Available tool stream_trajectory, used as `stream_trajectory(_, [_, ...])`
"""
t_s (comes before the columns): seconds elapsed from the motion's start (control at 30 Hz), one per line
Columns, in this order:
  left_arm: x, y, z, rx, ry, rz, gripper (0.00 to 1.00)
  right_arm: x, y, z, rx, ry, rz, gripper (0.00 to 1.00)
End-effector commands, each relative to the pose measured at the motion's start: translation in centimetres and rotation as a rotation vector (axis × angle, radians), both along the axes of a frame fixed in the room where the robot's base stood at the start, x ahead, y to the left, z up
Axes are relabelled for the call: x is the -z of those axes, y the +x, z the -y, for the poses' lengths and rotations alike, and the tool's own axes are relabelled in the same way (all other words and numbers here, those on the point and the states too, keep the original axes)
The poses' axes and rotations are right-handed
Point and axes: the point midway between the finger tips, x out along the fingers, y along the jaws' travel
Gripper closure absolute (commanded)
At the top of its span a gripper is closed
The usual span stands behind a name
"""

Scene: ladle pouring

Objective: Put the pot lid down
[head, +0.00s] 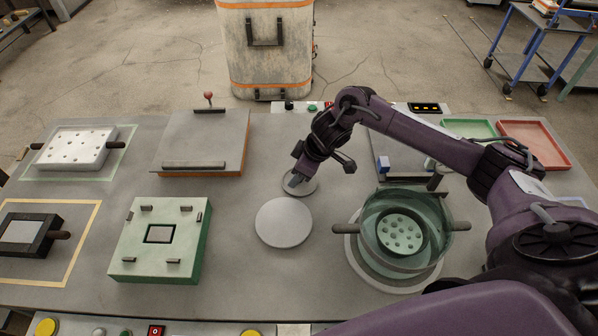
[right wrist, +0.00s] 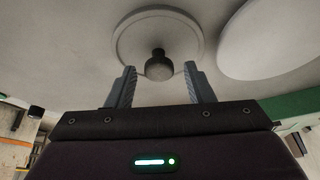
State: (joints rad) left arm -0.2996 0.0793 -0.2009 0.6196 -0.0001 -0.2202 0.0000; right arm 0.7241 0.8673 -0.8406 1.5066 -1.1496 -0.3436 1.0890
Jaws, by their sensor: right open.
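The pot lid (head: 306,187) is a small pale round disc lying on the grey table, partly hidden by my right gripper (head: 297,180). In the right wrist view the lid (right wrist: 130,35) shows its dark round knob (right wrist: 159,68). My right gripper (right wrist: 160,72) is open, with one finger on each side of the knob and visible gaps between. A greenish see-through pot (head: 372,246) with two side handles stands on the table to the right, uncovered. My left gripper is not in view.
A larger pale disc (head: 284,222) lies close in front of the lid. A green-sided box (head: 130,238) and a brown-edged block (head: 203,137) stand to the left. Green and red trays (head: 536,143) lie at the back right. The front middle of the table is clear.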

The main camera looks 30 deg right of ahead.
Motion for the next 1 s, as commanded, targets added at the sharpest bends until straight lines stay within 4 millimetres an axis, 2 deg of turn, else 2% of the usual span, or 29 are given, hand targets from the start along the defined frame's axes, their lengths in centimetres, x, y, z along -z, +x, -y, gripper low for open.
stream_trajectory(0.4, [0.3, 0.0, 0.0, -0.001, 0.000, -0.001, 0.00, -7.8, -2.1, 2.2, 0.000, -0.001, 0.005, 0.52])
stream_trajectory(0.53, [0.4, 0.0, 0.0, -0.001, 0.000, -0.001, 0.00, -9.7, -2.8, 2.8, 0.000, -0.001, 0.002, 0.52])
stream_trajectory(0.7, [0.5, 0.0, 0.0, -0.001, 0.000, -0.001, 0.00, -11.2, -3.3, 3.2, 0.001, -0.001, 0.002, 0.52])
stream_trajectory(1.0, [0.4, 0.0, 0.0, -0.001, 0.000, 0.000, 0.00, -11.4, -3.4, 3.2, 0.000, 0.000, 0.000, 0.52])
